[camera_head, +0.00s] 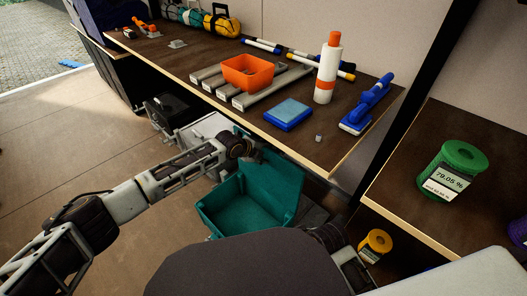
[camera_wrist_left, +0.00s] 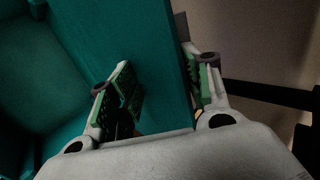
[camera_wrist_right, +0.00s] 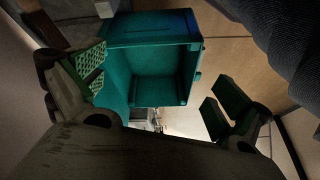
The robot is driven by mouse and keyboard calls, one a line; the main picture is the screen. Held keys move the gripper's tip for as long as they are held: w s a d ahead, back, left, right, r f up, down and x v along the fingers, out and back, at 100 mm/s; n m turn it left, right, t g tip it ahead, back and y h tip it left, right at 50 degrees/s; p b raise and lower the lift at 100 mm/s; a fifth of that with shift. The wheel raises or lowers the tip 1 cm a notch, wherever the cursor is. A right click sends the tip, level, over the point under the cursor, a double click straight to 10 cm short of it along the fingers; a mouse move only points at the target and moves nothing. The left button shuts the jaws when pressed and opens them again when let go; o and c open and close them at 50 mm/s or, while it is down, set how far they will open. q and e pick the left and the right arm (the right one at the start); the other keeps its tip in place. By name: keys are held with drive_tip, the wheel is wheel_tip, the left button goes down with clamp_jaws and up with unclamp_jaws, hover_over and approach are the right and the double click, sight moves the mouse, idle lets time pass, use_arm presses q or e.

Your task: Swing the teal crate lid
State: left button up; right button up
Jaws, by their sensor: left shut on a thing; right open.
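The teal crate (camera_head: 228,187) sits low below the workbench edge, and its inside is visible. Its lid (camera_head: 275,185) stands raised at the crate's right and back side. My left gripper (camera_head: 247,159) is at the lid's upper left corner. In the left wrist view, the green pads of my left gripper (camera_wrist_left: 162,75) lie on either side of the lid (camera_wrist_left: 125,35), shut on it. In the right wrist view, my right gripper (camera_wrist_right: 158,88) is open and empty, with the crate (camera_wrist_right: 150,28) beyond its fingers. In the head view the right gripper is mostly hidden behind my own body.
The workbench (camera_head: 190,68) above holds an orange bin (camera_head: 248,72), a blue box (camera_head: 288,114), a white bottle (camera_head: 327,75) and a blue tool (camera_head: 368,103). A green spool (camera_head: 452,170) stands on the right bench. A yellow spool (camera_head: 375,245) is low at right. Open floor lies left.

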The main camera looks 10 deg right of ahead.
use_arm(q)
drive_tip(key=shift+s+a, duration=0.15)
drive_tip(key=shift+a, duration=0.2)
drive_tip(key=shift+c, duration=0.2)
use_arm(e)
drive_tip(key=shift+v, duration=1)
use_arm(q)
drive_tip(key=shift+p, duration=0.3)
use_arm(e)
drive_tip(key=shift+w+d+f, duration=0.1)
drive_tip(key=shift+w, duration=0.05)
use_arm(q)
drive_tip(key=shift+s+a+r+p, duration=0.2)
drive_tip(key=shift+a+p, duration=0.3)
drive_tip(key=shift+p, duration=0.1)
drive_tip(key=shift+c, duration=0.3)
drive_tip(key=shift+s+a+r+p, duration=0.2)
drive_tip(key=shift+s+a+p, duration=0.5)
drive_tip(key=shift+a+p, duration=0.35)
drive_tip(key=shift+s+a+r+p, duration=0.15)
drive_tip(key=shift+s+a+p, duration=0.55)
drive_tip(key=shift+a+p, duration=0.35)
drive_tip(key=c, duration=0.3)
drive_tip(key=shift+c, duration=0.2)
use_arm(e)
wheel_tip(320, 180, up, 5)
drive_tip(key=shift+r, duration=0.2)
use_arm(q)
drive_tip(key=shift+s, duration=0.1)
